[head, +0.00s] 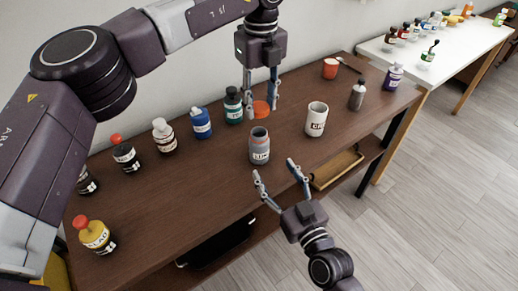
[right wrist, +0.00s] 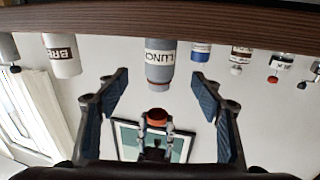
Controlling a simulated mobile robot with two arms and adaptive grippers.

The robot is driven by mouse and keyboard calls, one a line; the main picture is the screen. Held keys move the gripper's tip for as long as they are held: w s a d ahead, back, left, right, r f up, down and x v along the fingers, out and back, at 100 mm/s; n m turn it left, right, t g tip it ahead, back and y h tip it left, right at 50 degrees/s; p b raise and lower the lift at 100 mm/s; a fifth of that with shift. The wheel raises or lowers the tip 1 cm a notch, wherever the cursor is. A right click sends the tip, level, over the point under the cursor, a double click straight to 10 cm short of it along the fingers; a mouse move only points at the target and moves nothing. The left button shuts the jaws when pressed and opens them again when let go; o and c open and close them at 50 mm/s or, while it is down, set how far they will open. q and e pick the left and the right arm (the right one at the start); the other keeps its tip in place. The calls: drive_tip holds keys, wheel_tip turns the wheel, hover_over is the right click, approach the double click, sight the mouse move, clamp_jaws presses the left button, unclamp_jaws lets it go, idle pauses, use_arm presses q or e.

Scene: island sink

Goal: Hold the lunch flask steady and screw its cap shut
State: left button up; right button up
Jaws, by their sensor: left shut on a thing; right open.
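The lunch flask (head: 259,147) is a grey, open-topped container with a white label. It stands upright on the brown table; the upside-down right wrist view shows its label reading LUNCH (right wrist: 160,58). My left gripper (head: 261,112) points down and is shut on the orange-red cap (head: 261,107), holding it above the flask and apart from its mouth. The cap also shows in the right wrist view (right wrist: 158,114). My right gripper (head: 275,169) is open and empty at the table's front edge, its fingers pointing at the flask without touching it.
A white jar (head: 316,119) stands right of the flask, with a grey bottle (head: 357,96) beyond. Green (head: 233,106) and blue (head: 201,123) bottles and several others stand to the left. The table's front middle is clear.

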sight(263, 153)
drive_tip(key=x, duration=1)
drive_tip(key=shift+c, duration=0.3)
clamp_jaws()
